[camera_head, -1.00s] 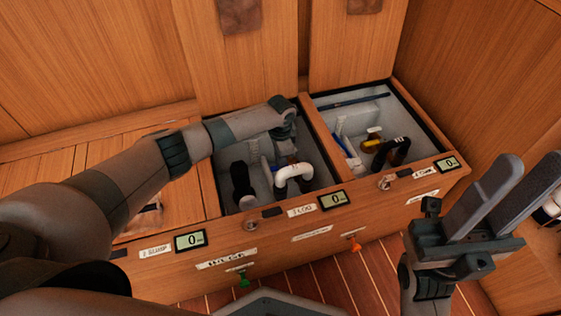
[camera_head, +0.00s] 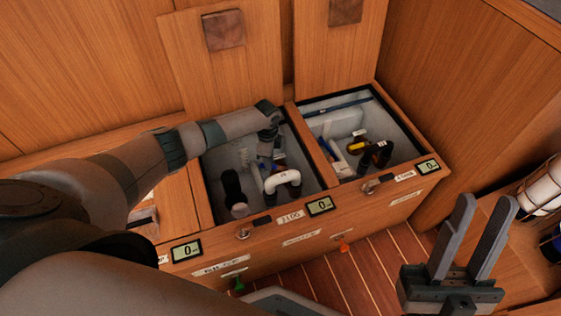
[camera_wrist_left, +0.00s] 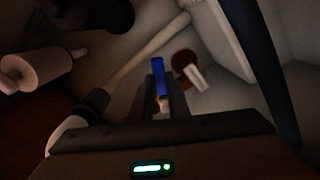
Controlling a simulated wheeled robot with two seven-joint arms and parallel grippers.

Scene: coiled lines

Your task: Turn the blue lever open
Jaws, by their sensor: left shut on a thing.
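The blue lever (camera_wrist_left: 157,78) shows in the left wrist view, standing between the two dark fingers of my left gripper (camera_wrist_left: 158,90). The fingers are shut on it. In the head view my left gripper (camera_head: 266,148) reaches down into the open left compartment (camera_head: 210,172), and the arm hides much of what it touches. My right gripper (camera_head: 487,208) is open and empty at the lower right, outside the bins.
A white bent pipe (camera_head: 284,182) and a black upright cylinder (camera_head: 232,187) stand close to my left gripper. The open right compartment (camera_head: 405,130) holds a yellow-handled part (camera_head: 356,147) and a black bent pipe (camera_head: 375,155). Two raised lids lean behind.

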